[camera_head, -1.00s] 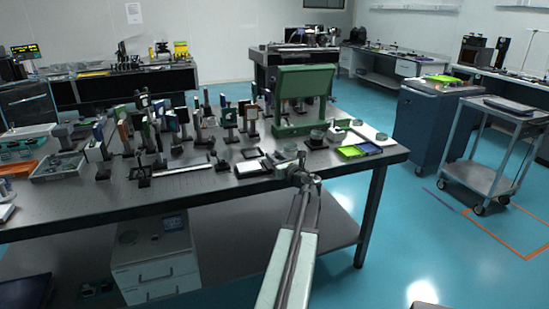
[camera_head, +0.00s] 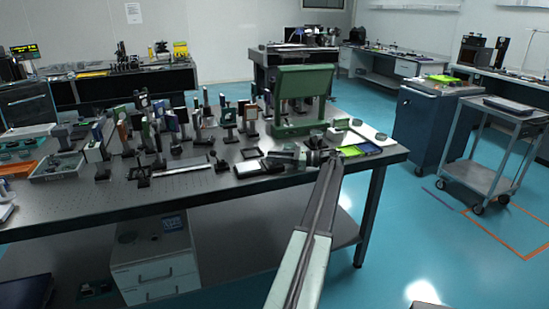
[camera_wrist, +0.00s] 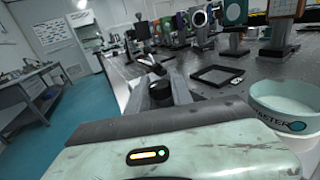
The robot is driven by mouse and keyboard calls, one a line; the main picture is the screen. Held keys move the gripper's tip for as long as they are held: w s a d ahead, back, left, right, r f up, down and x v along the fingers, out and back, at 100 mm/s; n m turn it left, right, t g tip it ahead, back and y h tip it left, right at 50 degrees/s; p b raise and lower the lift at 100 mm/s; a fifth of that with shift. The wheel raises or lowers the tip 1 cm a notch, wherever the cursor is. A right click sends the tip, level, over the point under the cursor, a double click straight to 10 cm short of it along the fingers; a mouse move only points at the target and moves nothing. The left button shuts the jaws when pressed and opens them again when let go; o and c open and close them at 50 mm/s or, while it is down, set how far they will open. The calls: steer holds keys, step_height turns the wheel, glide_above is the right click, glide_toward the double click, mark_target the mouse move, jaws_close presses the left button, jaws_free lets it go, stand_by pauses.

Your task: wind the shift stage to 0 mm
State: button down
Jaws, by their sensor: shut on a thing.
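My gripper (camera_head: 277,157) is low over the front part of the optical table and points left in the head view. In the wrist view, my gripper (camera_wrist: 162,98) is shut on a dark round knob (camera_wrist: 160,89) between its two grey fingers. The stage body beyond the knob is mostly hidden by the fingers and the pale green gripper housing. No scale or reading on the shift stage can be made out in either view.
Several upright optics mounts stand behind.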

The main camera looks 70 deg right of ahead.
steer(key=shift+d+n+g+y, duration=0.1)
steer(key=shift+n+g+y, duration=0.4)
steer(key=shift+n+y, duration=0.9)
steer(key=shift+y, duration=0.6)
steer(key=c, duration=1.1)
jaws_free()
steer(key=shift+w, duration=0.1)
